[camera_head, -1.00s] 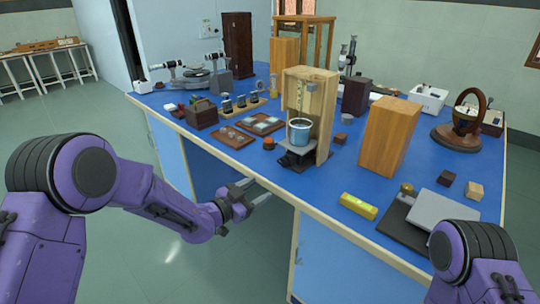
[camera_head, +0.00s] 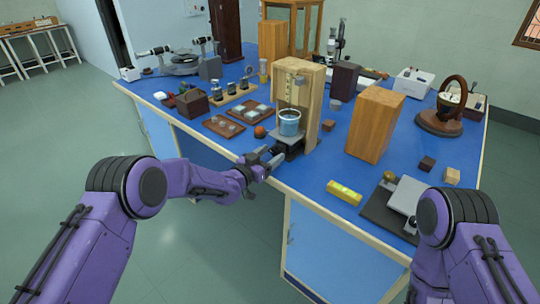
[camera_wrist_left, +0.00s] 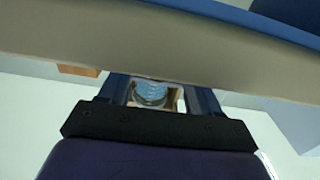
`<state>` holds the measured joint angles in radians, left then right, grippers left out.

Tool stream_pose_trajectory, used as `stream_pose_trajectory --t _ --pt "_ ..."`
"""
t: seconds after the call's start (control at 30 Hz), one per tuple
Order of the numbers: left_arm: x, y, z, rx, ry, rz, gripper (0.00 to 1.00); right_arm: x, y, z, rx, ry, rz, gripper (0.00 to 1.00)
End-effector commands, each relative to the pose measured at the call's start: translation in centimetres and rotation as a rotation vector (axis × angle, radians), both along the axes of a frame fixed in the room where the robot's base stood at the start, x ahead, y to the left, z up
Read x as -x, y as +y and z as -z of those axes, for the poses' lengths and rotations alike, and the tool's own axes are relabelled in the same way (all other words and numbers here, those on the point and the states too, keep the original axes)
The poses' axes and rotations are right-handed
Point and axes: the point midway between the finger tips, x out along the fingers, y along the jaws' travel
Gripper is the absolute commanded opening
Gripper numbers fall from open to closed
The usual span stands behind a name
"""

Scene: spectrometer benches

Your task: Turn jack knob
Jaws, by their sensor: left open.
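A small jack (camera_head: 288,146) with a dark base stands at the front edge of the blue bench, inside an open wooden frame (camera_head: 312,95). A blue container (camera_head: 289,122) sits on top of the jack. My left gripper (camera_head: 271,156) is open at the bench edge, with its fingertips close to the front of the jack. The knob is too small and covered to make out, and I cannot tell contact. In the left wrist view the container (camera_wrist_left: 150,92) shows between the fingers. My right gripper is out of view.
The bench edge (camera_wrist_left: 160,45) crosses the left wrist view close to the gripper. An orange knob-like piece (camera_head: 260,132) and trays (camera_head: 224,126) lie left of the jack.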

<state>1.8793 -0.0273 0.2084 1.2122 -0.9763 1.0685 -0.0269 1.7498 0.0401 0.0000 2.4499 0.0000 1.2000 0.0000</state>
Motion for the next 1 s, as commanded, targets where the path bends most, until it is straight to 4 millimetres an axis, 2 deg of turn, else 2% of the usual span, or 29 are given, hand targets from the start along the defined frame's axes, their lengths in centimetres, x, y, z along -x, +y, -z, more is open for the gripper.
stream_pose_trajectory --t 0.13,0.3,0.67,1.0 --pt "0.0 0.0 0.0 0.000 0.000 0.000 0.63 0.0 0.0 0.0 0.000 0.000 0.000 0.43" --pt "0.0 0.0 0.0 0.000 -0.001 0.001 0.08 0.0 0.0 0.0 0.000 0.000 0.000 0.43" --pt "0.0 -0.1 0.1 -0.040 -0.030 0.002 0.07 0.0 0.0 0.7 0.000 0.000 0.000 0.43" --pt "0.1 -0.2 0.4 -0.223 -0.162 0.002 0.07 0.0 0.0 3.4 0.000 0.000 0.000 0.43"
